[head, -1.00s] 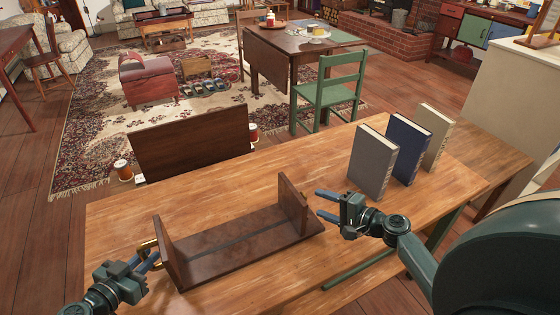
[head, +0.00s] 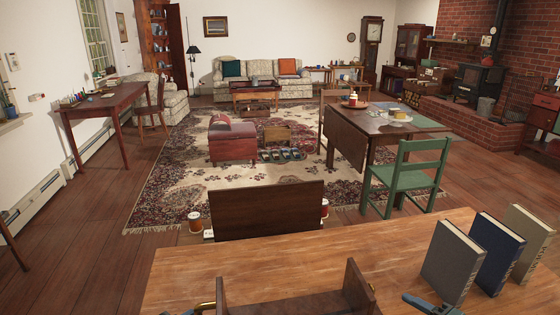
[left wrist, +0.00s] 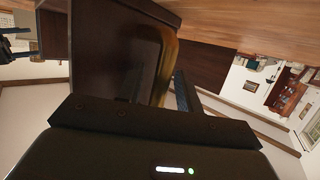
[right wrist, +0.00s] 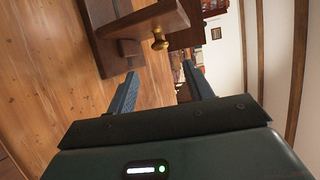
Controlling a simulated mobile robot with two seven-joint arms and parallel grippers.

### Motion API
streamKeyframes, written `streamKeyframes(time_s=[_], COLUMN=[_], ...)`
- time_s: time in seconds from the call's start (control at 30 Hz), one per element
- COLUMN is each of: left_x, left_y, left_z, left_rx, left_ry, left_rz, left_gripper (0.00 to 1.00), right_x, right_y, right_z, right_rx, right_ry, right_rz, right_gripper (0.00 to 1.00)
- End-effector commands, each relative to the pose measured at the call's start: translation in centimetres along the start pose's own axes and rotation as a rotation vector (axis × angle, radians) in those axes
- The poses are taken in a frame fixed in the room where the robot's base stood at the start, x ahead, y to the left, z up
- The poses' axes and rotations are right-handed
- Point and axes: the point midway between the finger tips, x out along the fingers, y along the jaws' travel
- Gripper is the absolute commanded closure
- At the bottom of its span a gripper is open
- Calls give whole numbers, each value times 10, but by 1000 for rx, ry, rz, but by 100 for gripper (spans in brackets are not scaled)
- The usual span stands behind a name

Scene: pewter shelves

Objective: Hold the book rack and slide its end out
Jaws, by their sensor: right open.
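The dark wooden book rack stands on the table, cut off by the bottom of the head view. Its left end board (head: 237,293) and right end board (head: 356,288) are upright. A brass handle (left wrist: 165,60) is on the left end. My left gripper (left wrist: 160,92) appears shut on this handle, with a finger close against the brass; the other finger is partly hidden in shadow. My right gripper (right wrist: 160,87) is open and empty, short of the knob.
Grey (head: 453,262), blue (head: 496,252) and beige (head: 531,240) books stand upright on the table (head: 190,265), right of the rack. A dark wooden panel (head: 267,209) rises beyond the table's far edge. A green chair (head: 410,180) stands behind. Table left of the rack is clear.

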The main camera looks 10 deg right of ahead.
Motion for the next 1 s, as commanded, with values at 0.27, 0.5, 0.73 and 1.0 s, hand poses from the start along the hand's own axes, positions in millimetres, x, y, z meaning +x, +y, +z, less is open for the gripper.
streamKeyframes(time_s=[0.27, 0.5, 0.73, 1.0], left_x=[0, -21, -71, -113], left_y=[0, -1, -1, -1], left_z=[0, 2, 2, 1], left_rx=[0, 3, 4, 0], left_ry=[-1, -3, -5, -1], left_rz=[-1, -2, -3, -3], left_gripper=[59, 59, 59, 59], right_x=[0, 0, 0, 0], right_y=[0, 0, 0, 0], right_z=[0, 0, 0, 0], right_rx=[0, 0, 0, 0], right_ry=[0, 0, 0, 0], right_rz=[0, 0, 0, 0], right_gripper=[48, 48, 48, 48])
